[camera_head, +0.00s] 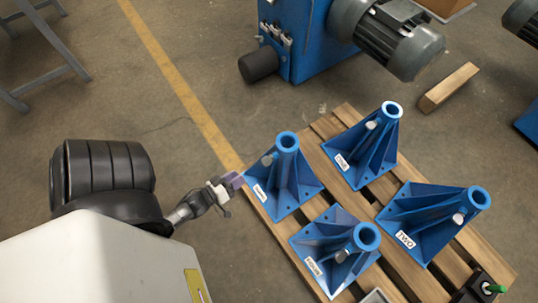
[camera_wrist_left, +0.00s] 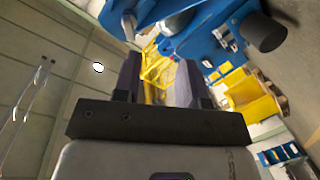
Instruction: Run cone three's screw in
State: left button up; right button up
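Several blue cone stands sit on a wooden pallet (camera_head: 318,126) in the head view. How deep the screw sits I cannot tell. My left gripper (camera_head: 234,181) is just left of the left cone (camera_head: 287,142), outside the pallet edge. In the left wrist view its two fingers (camera_wrist_left: 158,80) stand apart with nothing between them. My right gripper is not in view.
The cone labelled TWO (camera_head: 479,198) is at the right and another cone (camera_head: 391,110) at the back; both have pale screw heads. A blue machine with a grey motor (camera_head: 390,40) stands behind. A green-tipped item (camera_head: 494,288) is at the pallet's front right corner.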

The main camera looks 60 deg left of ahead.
aim_at(266, 161)
pick_arm(q)
jog(key=w+b, duration=0.1)
jog(key=w, duration=0.3)
jog(key=w+r+n+t+b, duration=0.1)
jog(key=w+b, duration=0.1)
jog(key=w, duration=0.2)
jog(key=w+a+r+n+t+b, duration=0.1)
jog(key=w, duration=0.3)
jog(key=shift+w+r+h+b, duration=0.1)
jog(key=shift+r+h+b, duration=0.1)
jog(key=shift+h+b, duration=0.2)
jog(key=shift+w+a+r, duration=0.1)
jog(key=shift+w, duration=0.8)
grip_shut()
